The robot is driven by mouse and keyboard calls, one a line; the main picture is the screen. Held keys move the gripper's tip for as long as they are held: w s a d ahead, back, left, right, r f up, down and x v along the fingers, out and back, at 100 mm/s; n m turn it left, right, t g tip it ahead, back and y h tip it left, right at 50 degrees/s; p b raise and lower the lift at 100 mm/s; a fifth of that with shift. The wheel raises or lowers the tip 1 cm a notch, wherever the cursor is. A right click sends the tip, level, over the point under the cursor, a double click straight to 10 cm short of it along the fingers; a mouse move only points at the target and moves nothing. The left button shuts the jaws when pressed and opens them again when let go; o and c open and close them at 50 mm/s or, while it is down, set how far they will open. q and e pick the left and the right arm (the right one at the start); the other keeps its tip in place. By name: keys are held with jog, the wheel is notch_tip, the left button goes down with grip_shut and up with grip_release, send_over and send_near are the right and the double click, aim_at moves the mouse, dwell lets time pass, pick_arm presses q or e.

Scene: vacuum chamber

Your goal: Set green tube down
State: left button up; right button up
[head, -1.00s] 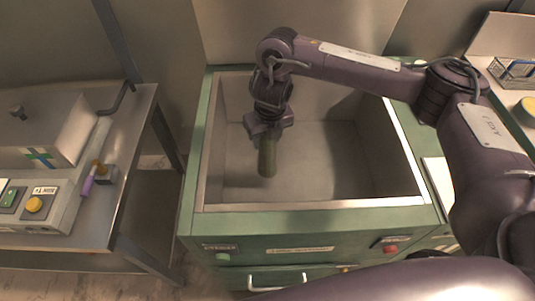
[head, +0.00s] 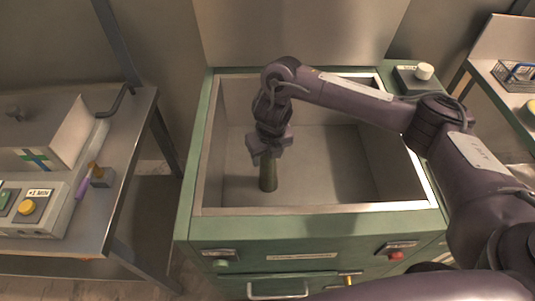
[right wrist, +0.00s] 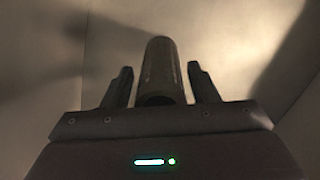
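The green tube (head: 268,178) stands upright inside the open chamber (head: 320,208), and its lower end appears to rest on the chamber floor. My right gripper (head: 268,157) points down into the chamber over the tube's upper part. In the right wrist view the tube (right wrist: 161,70) is between the two fingers of my right gripper (right wrist: 160,82). A narrow gap shows on each side, so the fingers look open around it. My left gripper is not in view.
The chamber's metal rim and walls surround my right gripper; its floor is clear right of the tube. A bench with a control box (head: 30,208) and a purple-handled tool (head: 84,184) stands left. A blue wire basket (head: 518,75) is at the far right.

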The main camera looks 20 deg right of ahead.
jog(key=shift+o, duration=0.7)
notch_tip(320, 180, up, 12)
jog(key=s+p, duration=0.1)
jog(key=p, duration=0.3)
jog(key=shift+s, duration=0.4)
jog(key=shift+d+r, duration=0.1)
